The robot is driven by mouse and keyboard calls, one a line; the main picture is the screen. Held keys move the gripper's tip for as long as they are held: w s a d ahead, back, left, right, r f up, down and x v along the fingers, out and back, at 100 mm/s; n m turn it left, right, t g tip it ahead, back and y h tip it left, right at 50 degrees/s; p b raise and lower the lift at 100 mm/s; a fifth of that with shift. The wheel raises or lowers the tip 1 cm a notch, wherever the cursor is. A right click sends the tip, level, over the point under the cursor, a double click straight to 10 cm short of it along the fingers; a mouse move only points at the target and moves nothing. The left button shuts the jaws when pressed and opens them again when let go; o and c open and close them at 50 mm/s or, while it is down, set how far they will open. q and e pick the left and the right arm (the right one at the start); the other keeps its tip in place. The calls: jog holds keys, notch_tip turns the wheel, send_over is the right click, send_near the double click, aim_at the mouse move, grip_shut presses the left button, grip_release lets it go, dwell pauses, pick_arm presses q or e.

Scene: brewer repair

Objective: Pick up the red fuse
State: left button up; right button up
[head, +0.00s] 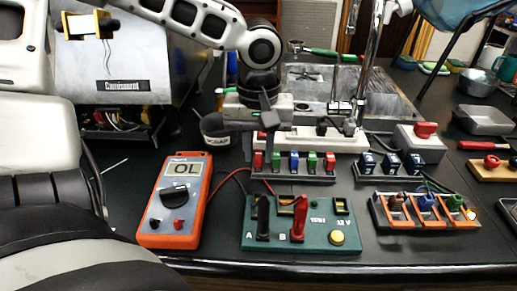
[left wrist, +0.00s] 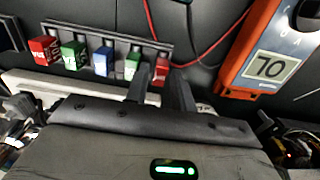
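A rack (head: 295,178) holds several upright fuses in a row. From left in the head view they are a red fuse (head: 258,160), a green, a blue, a green and a second red fuse (head: 329,163). My left gripper (head: 259,140) hangs over the rack's left end, fingers pointing down and apart. In the left wrist view the row is reversed. There the left gripper's fingers (left wrist: 159,88) are beside the near-end red fuse (left wrist: 161,70), with a gap between them. Whether they touch it cannot be told. My right gripper is not in view.
An orange multimeter (head: 174,200) reading OL stands left. A green test board (head: 300,240) lies in front of the rack. Blue blocks (head: 390,163) and an orange-framed rack (head: 423,210) stand right. The brewer's metal casing (head: 130,65) is behind left. Red and black leads cross the table.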

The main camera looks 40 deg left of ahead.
pick_arm(q)
jog(key=shift+f, duration=0.1)
jog(key=shift+c, duration=0.4)
grip_shut()
